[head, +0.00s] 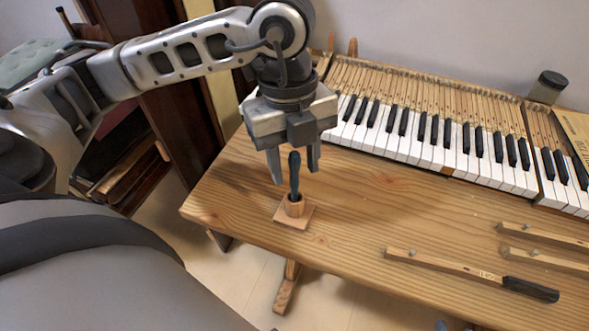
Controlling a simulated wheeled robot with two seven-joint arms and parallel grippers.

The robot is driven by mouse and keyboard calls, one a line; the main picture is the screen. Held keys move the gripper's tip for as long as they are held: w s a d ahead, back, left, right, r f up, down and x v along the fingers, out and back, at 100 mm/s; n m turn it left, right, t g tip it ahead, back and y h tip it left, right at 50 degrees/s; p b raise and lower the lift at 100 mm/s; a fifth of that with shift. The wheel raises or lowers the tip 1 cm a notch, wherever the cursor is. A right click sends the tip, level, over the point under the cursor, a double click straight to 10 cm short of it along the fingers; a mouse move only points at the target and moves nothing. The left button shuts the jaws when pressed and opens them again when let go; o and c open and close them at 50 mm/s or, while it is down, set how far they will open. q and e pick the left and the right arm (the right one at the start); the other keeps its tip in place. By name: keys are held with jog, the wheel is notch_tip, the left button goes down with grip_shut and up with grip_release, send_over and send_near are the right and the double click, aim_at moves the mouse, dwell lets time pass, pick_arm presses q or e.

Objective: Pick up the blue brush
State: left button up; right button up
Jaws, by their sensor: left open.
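The blue brush (294,174) stands upright, its dark blue handle pointing up, in a small round wooden holder (294,206) on a square wooden base. The holder is near the front left edge of the wooden table. My left gripper (294,172) points down directly over the brush. Its jaws are open, with one finger on each side of the handle's upper part. Whether a finger touches the handle cannot be told. The lower end of the brush is hidden in the holder. My right gripper is not in view.
A piano keyboard (440,140) lies along the back of the wooden table (380,215). Loose wooden keys, one with a black end (530,289), lie at the right. A dark-lidded jar (547,87) stands at the back right. The table middle is clear.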

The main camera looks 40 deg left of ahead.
pick_arm(q)
jog(key=shift+c, duration=0.3)
grip_shut()
